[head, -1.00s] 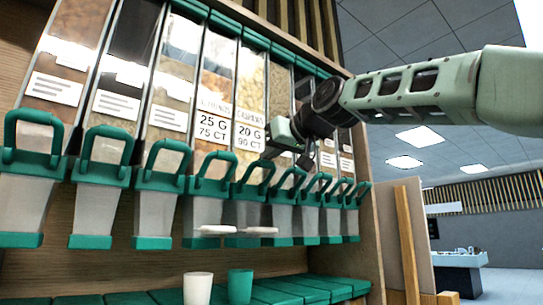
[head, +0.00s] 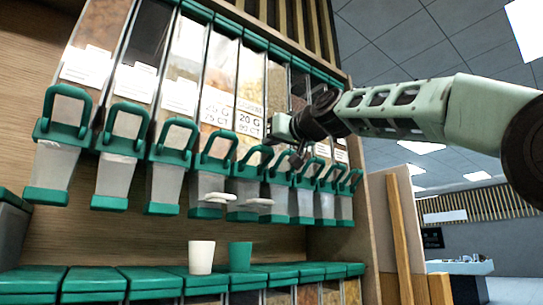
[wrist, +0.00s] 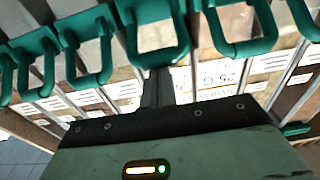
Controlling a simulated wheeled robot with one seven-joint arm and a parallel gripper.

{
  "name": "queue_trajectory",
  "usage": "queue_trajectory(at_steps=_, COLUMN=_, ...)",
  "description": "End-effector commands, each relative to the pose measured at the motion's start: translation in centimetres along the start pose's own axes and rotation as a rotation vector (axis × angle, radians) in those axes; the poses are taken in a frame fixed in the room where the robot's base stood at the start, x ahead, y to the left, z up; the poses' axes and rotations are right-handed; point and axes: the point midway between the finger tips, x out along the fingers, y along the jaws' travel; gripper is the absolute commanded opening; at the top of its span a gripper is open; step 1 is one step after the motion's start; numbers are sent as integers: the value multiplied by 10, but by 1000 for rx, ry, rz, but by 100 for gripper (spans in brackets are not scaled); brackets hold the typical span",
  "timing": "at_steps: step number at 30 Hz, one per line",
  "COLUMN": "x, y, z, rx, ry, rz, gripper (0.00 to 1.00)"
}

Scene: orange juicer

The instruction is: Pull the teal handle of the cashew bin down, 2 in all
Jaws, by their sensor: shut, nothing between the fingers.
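The cashew bin, with its "20 G 90 CT" label (head: 249,123), is in the row of clear bins in the head view. Its teal handle (head: 257,158) stands raised like its neighbours. My gripper (head: 269,139) is shut and empty, at the upper right of that handle. In the wrist view, the shut fingers (wrist: 157,88) point toward a teal handle (wrist: 157,52), apparently the cashew one. I cannot tell whether they touch it. The neighbouring handle (wrist: 243,45) lies to the right, near an upside-down "25 G" label (wrist: 222,80).
More teal-handled bins stand close on both sides. Below, a white cup (head: 201,257) and a teal cup (head: 240,257) stand on teal lids (head: 150,280). A wooden post (head: 403,235) stands at the right.

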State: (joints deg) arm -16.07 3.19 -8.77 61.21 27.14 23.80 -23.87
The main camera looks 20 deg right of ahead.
Motion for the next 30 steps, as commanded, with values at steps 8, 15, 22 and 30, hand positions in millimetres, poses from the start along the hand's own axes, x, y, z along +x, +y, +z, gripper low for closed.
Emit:
queue_trajectory(at_steps=8, x=-6, y=1, z=30, rx=1, ry=158, rz=1, gripper=0)
queue_trajectory(at_steps=15, x=-10, y=0, z=37, rx=-1, ry=232, rz=-1, gripper=0)
queue_trajectory(at_steps=22, x=-12, y=0, z=46, rx=0, ry=226, rz=-1, gripper=0)
queue_trajectory(at_steps=30, x=-12, y=0, z=53, rx=1, ry=224, rz=-1, gripper=0)
